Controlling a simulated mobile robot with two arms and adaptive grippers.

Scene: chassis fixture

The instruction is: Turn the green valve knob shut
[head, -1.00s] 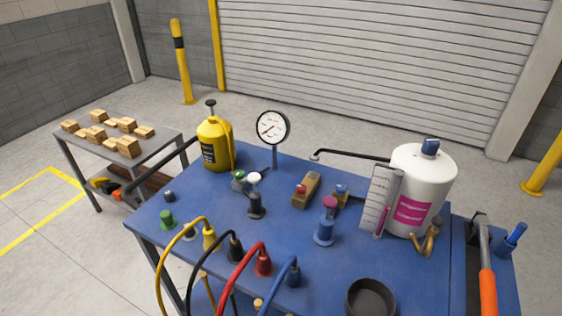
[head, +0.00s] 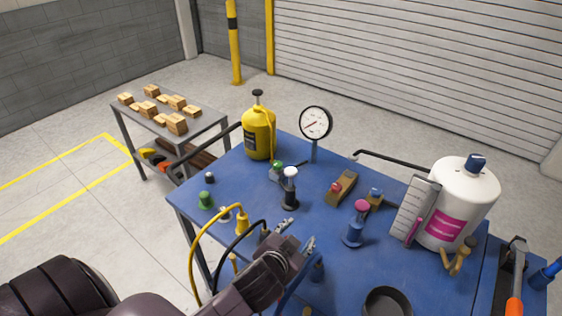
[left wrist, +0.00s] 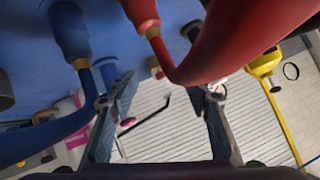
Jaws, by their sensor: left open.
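Two green-topped items show in the head view. A small green knob (head: 277,164) sits on a low fitting at the back, left of the white-topped black post; a green cap-like piece (head: 205,200) stands at the table's left edge. I cannot tell which turns a valve, or how far it is turned. My left gripper (head: 288,238) is open and empty over the front hose connectors, nearer than both green pieces. Its spread fingers also show in the left wrist view (left wrist: 165,100), where I make out no green knob. My right gripper is not in view.
The blue table (head: 335,262) carries a white-topped post (head: 290,188), a pink-topped post (head: 357,222), a yellow bottle (head: 258,133), a gauge (head: 316,122) and a white tank (head: 460,205). Red (left wrist: 225,40) and blue (left wrist: 60,132) hoses pass close to my left fingers.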

